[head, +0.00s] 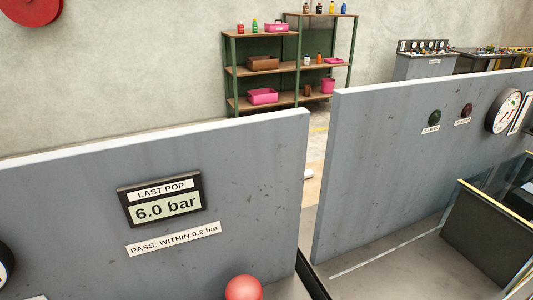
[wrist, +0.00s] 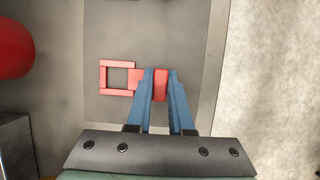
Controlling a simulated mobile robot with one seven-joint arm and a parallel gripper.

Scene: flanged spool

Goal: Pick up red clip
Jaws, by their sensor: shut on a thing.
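The red clip (wrist: 118,78) shows in the wrist view, left of centre, with a square open frame at its left end and a solid part at its right. My gripper (wrist: 155,75) is at the clip's right part, with its blue fingers shut on it. One finger covers some of the clip, and red shows between the fingers. The clip lies over a grey surface (wrist: 140,35); I cannot tell whether it touches that surface. Neither the clip nor my gripper shows in the head view.
A red ball (head: 243,288) is at the bottom of the head view, below the "6.0 bar" display (head: 162,200). Two grey panels stand with a gap between them. A dark glass-sided box (head: 485,235) is at right. A shelf (head: 265,70) stands behind.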

